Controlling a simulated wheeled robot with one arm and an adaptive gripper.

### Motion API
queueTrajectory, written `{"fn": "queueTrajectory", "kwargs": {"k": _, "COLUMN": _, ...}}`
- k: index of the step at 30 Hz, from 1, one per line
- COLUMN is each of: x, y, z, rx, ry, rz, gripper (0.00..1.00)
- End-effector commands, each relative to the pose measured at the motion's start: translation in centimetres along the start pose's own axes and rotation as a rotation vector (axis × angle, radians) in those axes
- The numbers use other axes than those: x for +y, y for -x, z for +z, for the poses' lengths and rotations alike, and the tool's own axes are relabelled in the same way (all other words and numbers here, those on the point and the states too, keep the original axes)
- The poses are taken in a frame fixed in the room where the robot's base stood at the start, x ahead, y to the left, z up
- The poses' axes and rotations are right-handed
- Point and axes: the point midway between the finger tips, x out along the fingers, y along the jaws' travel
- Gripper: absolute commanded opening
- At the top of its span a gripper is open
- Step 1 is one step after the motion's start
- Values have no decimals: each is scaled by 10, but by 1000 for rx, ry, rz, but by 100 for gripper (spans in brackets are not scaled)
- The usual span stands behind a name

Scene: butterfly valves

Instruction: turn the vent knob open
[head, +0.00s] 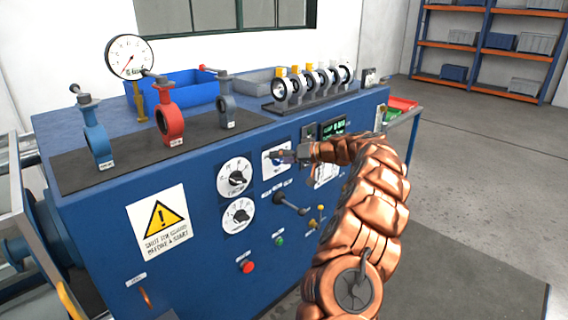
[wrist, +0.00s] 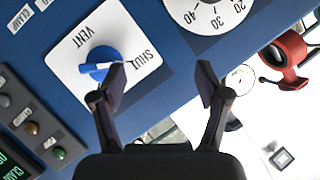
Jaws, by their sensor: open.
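The vent knob (wrist: 100,64) is a blue round knob with a raised grip bar, on a white plate (wrist: 72,62) marked VENT and SHUT. In the wrist view its bar points roughly left, to neither word clearly. My gripper (wrist: 160,82) is open and empty. The knob lies left of the gap between the fingers; the left finger overlaps its right edge in the picture. I cannot tell whether they touch. In the head view my gripper (head: 288,155) is at the plate (head: 268,170) and partly hides the knob.
Two white dials (head: 236,178) sit left of the vent plate, with a black lever handle (head: 290,205) below. A red button (head: 247,267) and a green one are lower on the blue panel. Valves (head: 170,122) and a pressure gauge (head: 130,57) stand on top.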

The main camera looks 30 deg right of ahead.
Motion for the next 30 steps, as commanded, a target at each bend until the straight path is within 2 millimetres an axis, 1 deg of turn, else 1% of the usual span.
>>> {"fn": "queueTrajectory", "kwargs": {"k": 1, "x": 22, "y": 7, "z": 0, "rx": 24, "ry": 7, "rz": 26, "gripper": 75}}
{"fn": "queueTrajectory", "kwargs": {"k": 3, "x": 44, "y": 18, "z": -2, "rx": 51, "ry": 20, "rz": 55, "gripper": 75}}
{"fn": "queueTrajectory", "kwargs": {"k": 6, "x": 63, "y": 28, "z": -5, "rx": 78, "ry": 37, "rz": 82, "gripper": 75}}
{"fn": "queueTrajectory", "kwargs": {"k": 8, "x": 69, "y": 31, "z": -5, "rx": 85, "ry": 43, "rz": 91, "gripper": 75}}
{"fn": "queueTrajectory", "kwargs": {"k": 11, "x": 74, "y": 30, "z": -6, "rx": 90, "ry": 46, "rz": 97, "gripper": 75}}
{"fn": "queueTrajectory", "kwargs": {"k": 14, "x": 75, "y": 22, "z": -6, "rx": 89, "ry": 45, "rz": 98, "gripper": 75}}
{"fn": "queueTrajectory", "kwargs": {"k": 24, "x": 78, "y": -21, "z": -10, "rx": 87, "ry": 45, "rz": 97, "gripper": 75}}
{"fn": "queueTrajectory", "kwargs": {"k": 30, "x": 79, "y": -38, "z": -13, "rx": 89, "ry": 47, "rz": 98, "gripper": 75}}
